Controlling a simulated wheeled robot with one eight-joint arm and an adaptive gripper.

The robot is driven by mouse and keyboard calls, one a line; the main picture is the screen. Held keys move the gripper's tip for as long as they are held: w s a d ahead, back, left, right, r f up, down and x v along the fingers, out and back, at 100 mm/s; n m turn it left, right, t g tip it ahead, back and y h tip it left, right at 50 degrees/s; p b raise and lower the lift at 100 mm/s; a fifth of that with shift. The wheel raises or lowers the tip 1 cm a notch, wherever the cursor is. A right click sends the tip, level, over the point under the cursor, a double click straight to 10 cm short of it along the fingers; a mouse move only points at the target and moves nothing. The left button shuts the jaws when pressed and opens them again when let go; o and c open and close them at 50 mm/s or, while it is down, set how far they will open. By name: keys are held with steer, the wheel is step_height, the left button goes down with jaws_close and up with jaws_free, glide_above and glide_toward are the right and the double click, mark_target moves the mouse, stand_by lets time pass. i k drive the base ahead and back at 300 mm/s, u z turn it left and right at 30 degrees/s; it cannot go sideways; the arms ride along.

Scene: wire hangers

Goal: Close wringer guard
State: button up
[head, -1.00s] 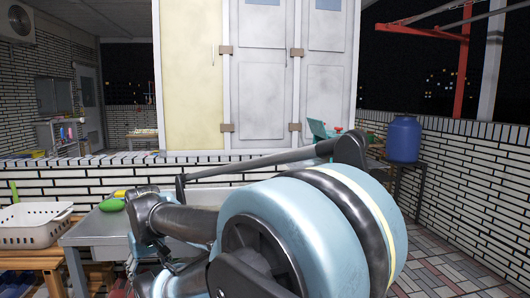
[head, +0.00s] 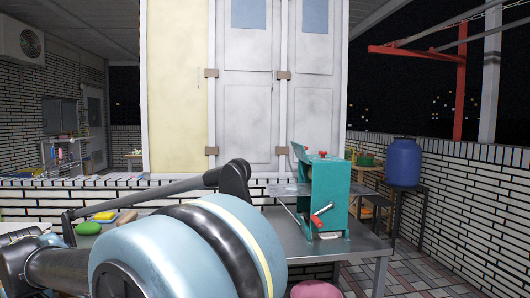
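The wringer (head: 336,192), a teal box-shaped machine, stands upright on the right part of a grey metal table (head: 345,248). It has small red knobs on top and a red-gripped crank on its front. A thin grey flap (head: 299,153) leans out at its upper left; it looks like the guard, tilted away from the body, though I cannot be sure. A flat grey plate (head: 288,190) sticks out from its left side lower down. My arm fills the lower left, well apart from the wringer. My gripper's fingers do not show.
A pink round object (head: 316,290) sits low in front of the table. A blue barrel (head: 404,162) stands on a dark stand at the right. Green and yellow items (head: 89,228) lie at the left, partly behind my arm. Tiled floor is open at the right.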

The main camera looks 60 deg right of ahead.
mark_target(299, 151)
steer(key=u, duration=0.25)
steer(key=k, duration=2.95)
steer(key=z, duration=1.5)
steer(key=i, duration=1.05)
